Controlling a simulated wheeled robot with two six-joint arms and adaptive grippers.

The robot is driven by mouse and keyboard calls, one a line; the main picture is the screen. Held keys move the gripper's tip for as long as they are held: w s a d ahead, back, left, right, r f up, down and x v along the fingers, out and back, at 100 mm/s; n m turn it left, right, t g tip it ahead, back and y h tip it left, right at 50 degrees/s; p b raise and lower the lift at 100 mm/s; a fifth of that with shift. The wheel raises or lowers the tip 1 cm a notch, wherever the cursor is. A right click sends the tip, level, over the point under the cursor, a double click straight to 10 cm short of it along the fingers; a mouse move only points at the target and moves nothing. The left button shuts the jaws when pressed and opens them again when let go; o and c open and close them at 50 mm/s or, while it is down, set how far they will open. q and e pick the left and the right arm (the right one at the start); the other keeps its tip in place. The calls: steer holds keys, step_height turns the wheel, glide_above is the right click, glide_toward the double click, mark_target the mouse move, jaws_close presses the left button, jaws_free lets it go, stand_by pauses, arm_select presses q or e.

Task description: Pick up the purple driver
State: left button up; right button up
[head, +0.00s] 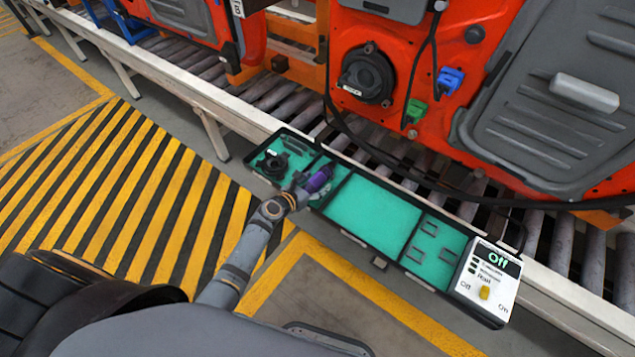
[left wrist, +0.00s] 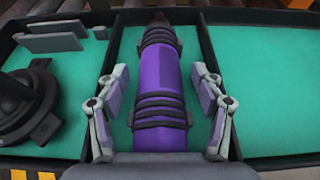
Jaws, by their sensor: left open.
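The purple driver (head: 318,180) lies in a narrow teal-lined compartment of the black tray, left of the tray's middle in the head view. In the left wrist view the driver (left wrist: 161,85) is purple with black ringed bands and points away from me. My left gripper (head: 303,184) is over that compartment. In the left wrist view the open fingers of my left gripper (left wrist: 160,88) stand on either side of the driver, with small gaps on both sides. The near end of the driver is hidden by the gripper's palm. My right gripper is not in view.
The long black tray (head: 366,247) stands beside the roller conveyor (head: 285,100). A black round part (head: 272,163) lies in its left compartment. A white switch box (head: 487,280) reading "Off" is at its right end. Orange door panels (head: 350,30) hang behind it.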

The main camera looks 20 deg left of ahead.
arm_select(q)
steer(key=shift+s, duration=0.1)
steer(key=c, duration=0.5)
jaws_close()
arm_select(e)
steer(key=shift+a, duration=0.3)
arm_select(q)
steer(key=shift+r, duration=0.15)
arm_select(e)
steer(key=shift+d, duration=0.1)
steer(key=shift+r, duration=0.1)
